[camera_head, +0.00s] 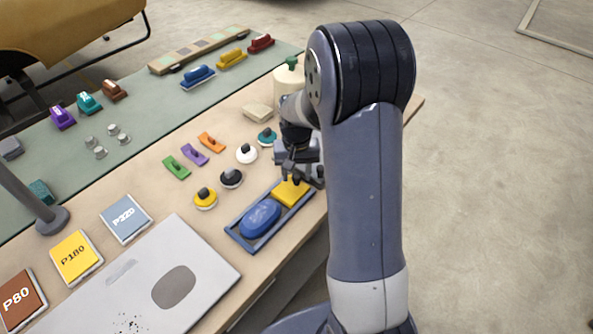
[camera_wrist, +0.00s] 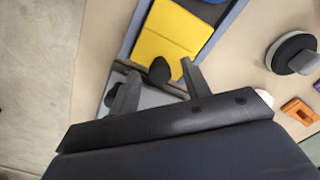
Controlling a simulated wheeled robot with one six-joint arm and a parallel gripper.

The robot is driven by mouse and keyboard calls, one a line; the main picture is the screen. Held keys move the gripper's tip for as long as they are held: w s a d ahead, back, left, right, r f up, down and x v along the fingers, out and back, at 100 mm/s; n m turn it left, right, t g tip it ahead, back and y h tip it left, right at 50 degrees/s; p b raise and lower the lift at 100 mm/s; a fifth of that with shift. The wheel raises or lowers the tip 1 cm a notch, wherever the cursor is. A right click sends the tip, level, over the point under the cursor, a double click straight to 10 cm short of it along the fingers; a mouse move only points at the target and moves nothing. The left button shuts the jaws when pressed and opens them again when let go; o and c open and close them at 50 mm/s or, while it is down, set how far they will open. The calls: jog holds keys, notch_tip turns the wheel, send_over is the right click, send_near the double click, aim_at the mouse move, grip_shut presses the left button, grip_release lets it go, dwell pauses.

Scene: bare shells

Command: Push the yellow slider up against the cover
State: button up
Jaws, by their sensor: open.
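The yellow slider (camera_head: 291,192) is a flat yellow block in the right end of a blue-rimmed tray (camera_head: 240,241). A blue rounded piece (camera_head: 259,219), possibly the cover, lies in the same tray to its left. In the wrist view the yellow slider (camera_wrist: 168,36) has a dark round knob (camera_wrist: 160,70) at its near edge. My gripper (camera_wrist: 159,68) is open, with one finger on each side of the knob; I cannot tell whether they touch it. In the head view my gripper (camera_head: 299,175) is over the tray's right end and partly hides the slider.
Yellow (camera_head: 205,198), black (camera_head: 231,178), white (camera_head: 246,153) and teal (camera_head: 266,137) round knobs stand behind the tray. A cream canister (camera_head: 288,80) with a green top stands behind my gripper. A grey panel (camera_head: 205,265) lies left of the tray. The table edge is close in front.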

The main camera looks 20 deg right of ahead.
grip_shut()
dwell(0.5)
